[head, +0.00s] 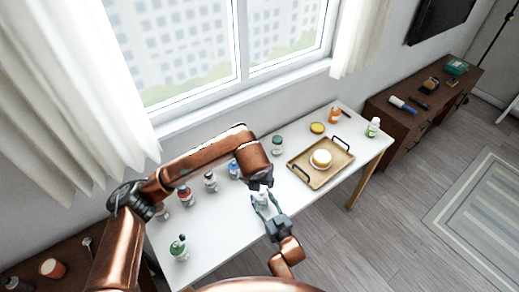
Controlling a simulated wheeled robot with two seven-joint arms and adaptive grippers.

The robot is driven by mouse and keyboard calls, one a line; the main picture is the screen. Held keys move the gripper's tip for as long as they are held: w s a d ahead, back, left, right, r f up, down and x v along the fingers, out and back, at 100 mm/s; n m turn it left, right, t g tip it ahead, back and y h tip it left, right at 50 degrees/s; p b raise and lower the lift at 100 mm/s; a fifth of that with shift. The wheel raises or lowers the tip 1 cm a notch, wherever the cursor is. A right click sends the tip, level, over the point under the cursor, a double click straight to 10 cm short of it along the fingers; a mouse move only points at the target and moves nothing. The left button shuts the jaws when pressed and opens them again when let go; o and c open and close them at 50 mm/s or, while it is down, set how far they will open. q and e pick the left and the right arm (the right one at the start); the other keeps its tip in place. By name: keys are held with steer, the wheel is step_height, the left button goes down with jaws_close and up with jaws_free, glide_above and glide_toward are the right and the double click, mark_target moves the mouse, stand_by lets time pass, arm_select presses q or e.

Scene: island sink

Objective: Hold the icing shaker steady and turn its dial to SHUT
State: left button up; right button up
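A small white container, which looks like the icing shaker (262,197), stands near the middle of the white table, mostly hidden by my grippers. My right gripper (265,201) comes from the front, with one finger on each side of the shaker, and appears closed on its body. My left gripper (261,182) reaches over from the left and points down just above the shaker's top. Its fingers are dark and small here, so their opening and any touch on the dial cannot be made out. The dial and its marks are hidden.
A wooden tray (294,164) with a white round item (321,158) is to the right. Several bottles and jars stand along the left and back, including a green-topped one (179,248). An orange bottle (335,115) and a green-white bottle (373,127) stand at the far right.

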steer(key=o, duration=0.5)
